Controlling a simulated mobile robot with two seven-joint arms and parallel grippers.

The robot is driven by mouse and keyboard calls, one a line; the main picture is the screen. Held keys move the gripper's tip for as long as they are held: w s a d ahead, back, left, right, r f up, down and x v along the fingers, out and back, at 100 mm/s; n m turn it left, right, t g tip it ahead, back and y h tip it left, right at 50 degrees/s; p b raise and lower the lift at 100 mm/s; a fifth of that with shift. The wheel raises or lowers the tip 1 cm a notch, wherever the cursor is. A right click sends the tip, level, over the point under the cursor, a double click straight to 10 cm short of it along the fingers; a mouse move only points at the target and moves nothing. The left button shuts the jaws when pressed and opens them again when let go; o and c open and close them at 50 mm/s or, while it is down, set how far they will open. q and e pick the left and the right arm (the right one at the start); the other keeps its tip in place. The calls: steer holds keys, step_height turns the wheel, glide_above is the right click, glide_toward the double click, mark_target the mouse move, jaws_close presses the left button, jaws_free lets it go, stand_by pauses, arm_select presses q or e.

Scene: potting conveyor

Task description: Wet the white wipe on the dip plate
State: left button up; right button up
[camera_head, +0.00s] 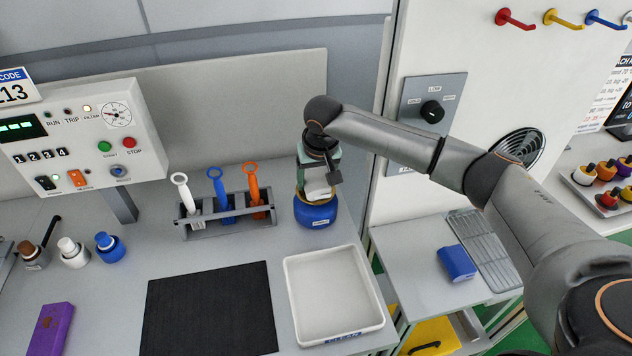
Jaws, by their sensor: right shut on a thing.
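My right gripper (320,188) reaches in from the right and points down over a squat blue container (316,215) with a tan rim. It looks like the dip plate, and its top is mostly hidden by the gripper. The gripper is shut on a small white thing, the white wipe (318,178), held at the top of the container. I cannot tell whether the wipe touches or presses the plate. My left gripper is not in view.
A grey rack (225,228) with white, blue and orange tools stands left of the container. A white tray (381,318) and black mat (210,310) lie in front. A blue block (457,263) sits on the right table. Small bottles (72,255) and a purple block (50,330) are left.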

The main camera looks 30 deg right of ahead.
mark_target(316, 180)
steer(key=shift+r, duration=2.9)
